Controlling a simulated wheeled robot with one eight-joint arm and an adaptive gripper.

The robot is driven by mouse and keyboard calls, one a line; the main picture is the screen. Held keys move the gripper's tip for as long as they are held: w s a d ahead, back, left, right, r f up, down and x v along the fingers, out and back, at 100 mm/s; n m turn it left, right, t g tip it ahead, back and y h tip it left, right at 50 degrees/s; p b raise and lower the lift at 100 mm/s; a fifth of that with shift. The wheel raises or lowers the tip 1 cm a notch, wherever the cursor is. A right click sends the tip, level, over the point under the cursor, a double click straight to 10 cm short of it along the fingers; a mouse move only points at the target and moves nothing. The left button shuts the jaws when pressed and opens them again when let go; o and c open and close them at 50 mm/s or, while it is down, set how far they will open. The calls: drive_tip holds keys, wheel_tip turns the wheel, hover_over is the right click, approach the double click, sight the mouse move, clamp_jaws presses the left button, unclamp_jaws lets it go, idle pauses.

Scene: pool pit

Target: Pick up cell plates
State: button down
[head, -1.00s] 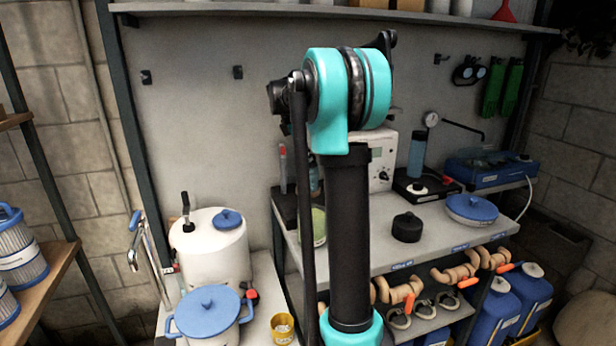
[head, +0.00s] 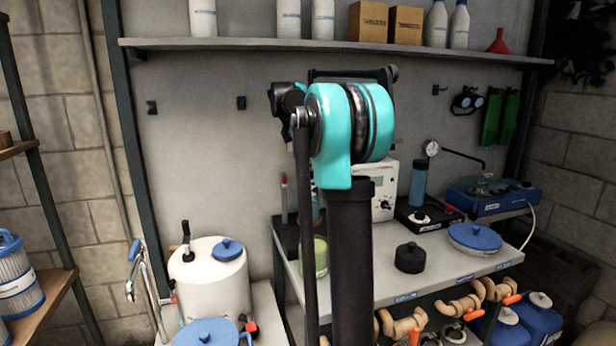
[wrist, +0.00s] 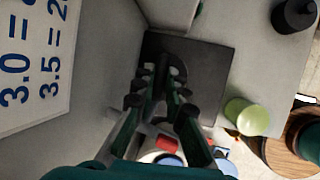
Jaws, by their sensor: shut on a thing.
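A dark flat board (wrist: 208,62) lies below and beyond the fingertips. A small red cylinder (wrist: 153,138) shows between the finger bases; I cannot tell what it belongs to. In the head view my arm hides the gripper.
A green jar (wrist: 247,115) and a black pot (head: 410,257) stand on the counter (head: 450,262). A white tank (head: 208,285) is at lower left. A blue instrument box (head: 495,195) is at right. A shelf (head: 250,43) with bottles and boxes runs above my arm.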

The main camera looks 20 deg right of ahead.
sight(308, 174)
drive_tip(key=r, duration=0.4)
drive_tip(key=shift+s+r, duration=0.25)
drive_tip(key=shift+r, duration=0.1)
drive_tip(key=s, duration=1.7)
drive_tip(key=shift+s+f, duration=0.15)
drive_tip(key=shift+s, duration=0.1)
drive_tip(key=c, duration=2.2)
unclamp_jaws()
clamp_jaws()
drive_tip(key=shift+a, duration=0.1)
